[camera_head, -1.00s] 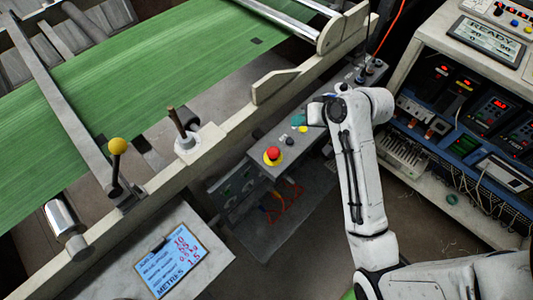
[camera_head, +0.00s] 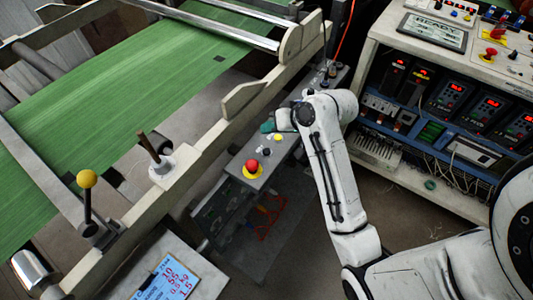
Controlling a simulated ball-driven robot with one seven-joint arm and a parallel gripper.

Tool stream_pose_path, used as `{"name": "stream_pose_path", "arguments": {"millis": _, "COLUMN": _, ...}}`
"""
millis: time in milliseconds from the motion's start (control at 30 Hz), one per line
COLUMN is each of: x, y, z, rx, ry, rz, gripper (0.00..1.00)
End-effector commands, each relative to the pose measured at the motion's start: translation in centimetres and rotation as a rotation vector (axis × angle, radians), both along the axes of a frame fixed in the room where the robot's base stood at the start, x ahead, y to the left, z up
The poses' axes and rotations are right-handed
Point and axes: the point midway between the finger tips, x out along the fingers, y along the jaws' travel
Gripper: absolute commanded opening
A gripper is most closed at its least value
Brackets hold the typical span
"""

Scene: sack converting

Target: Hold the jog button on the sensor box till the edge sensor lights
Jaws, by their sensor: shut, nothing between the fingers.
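The long grey box (camera_head: 243,180) beside the machine rail, which I take for the sensor box, carries a red mushroom button on a yellow base (camera_head: 252,168), a black button (camera_head: 266,151) and a small yellow button (camera_head: 277,138). A teal piece (camera_head: 267,126) shows further up it, partly behind my arm. My gripper (camera_head: 284,120) is over the box's upper half, shut and empty. Its fingertips are mostly hidden, so I cannot tell whether they touch a button. Which button is the jog button is unclear. I cannot make out a lit edge sensor.
The green woven web (camera_head: 130,85) runs across rollers at left, with a dark mark (camera_head: 219,57). A yellow-knobbed lever (camera_head: 87,180) and a display board (camera_head: 166,280) stand in front. A control cabinet (camera_head: 400,180) at right has a READY screen (camera_head: 435,30).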

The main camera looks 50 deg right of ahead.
Motion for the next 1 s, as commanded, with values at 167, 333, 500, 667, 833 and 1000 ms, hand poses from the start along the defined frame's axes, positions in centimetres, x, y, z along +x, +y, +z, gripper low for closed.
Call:
{"name": "stream_pose_path", "arguments": {"millis": 167, "x": 0.0, "y": 0.0, "z": -2.6, "rx": -0.001, "ry": -0.001, "rz": 0.0, "gripper": 0.0}}
{"name": "stream_pose_path", "arguments": {"millis": 333, "x": 0.0, "y": -0.1, "z": -4.5, "rx": -0.001, "ry": 0.0, "rz": -0.001, "gripper": 0.0}}
{"name": "stream_pose_path", "arguments": {"millis": 500, "x": 0.0, "y": 0.0, "z": -6.0, "rx": 0.001, "ry": 0.002, "rz": 0.0, "gripper": 0.0}}
{"name": "stream_pose_path", "arguments": {"millis": 667, "x": 0.0, "y": 0.1, "z": -6.8, "rx": 0.001, "ry": 0.002, "rz": 0.001, "gripper": 0.0}}
{"name": "stream_pose_path", "arguments": {"millis": 833, "x": 0.0, "y": 0.0, "z": -6.8, "rx": 0.0, "ry": 0.0, "rz": 0.0, "gripper": 0.0}}
{"name": "stream_pose_path", "arguments": {"millis": 1000, "x": 0.0, "y": 0.0, "z": -6.8, "rx": 0.0, "ry": 0.001, "rz": 0.001, "gripper": 0.0}}
